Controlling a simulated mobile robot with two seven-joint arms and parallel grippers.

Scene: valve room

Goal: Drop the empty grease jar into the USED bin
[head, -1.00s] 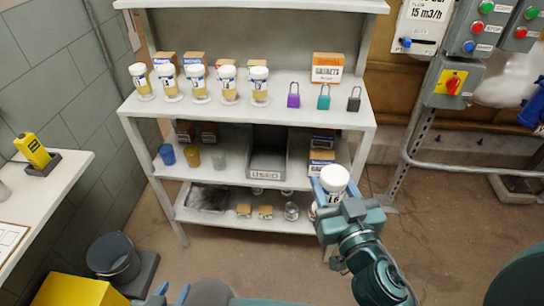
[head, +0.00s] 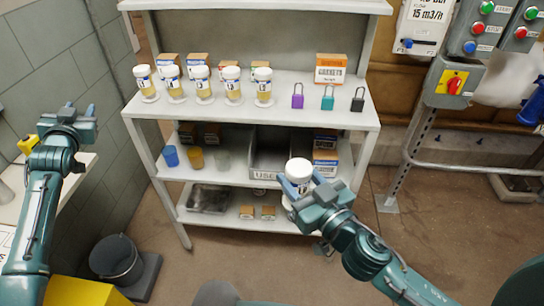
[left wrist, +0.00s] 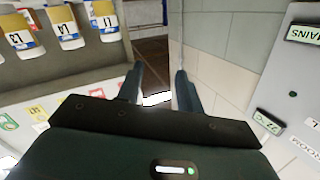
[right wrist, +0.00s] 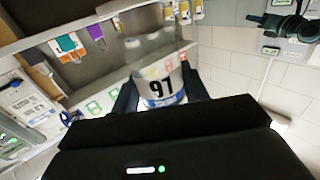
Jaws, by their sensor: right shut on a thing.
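My right gripper (head: 299,186) is shut on a clear, empty-looking jar with a white lid (head: 298,170) and a white and blue label. In the right wrist view the jar (right wrist: 160,75) sits between the fingers, its label upside down. The USED bin (head: 256,160) is a grey open box on the middle shelf. The jar is in front of its right part in the head view and hides the end of its label. I cannot tell the gap between them. My left gripper (head: 68,116) is open and empty at the left, and its fingers are apart in the left wrist view (left wrist: 158,90).
The shelf unit's top board (head: 215,110) carries several yellow-filled jars, three padlocks and a gaskets box (head: 330,68). Cups (head: 195,157) stand left of the bin, and boxes (head: 325,150) stand right of it. A bucket (head: 115,258) is on the floor at left.

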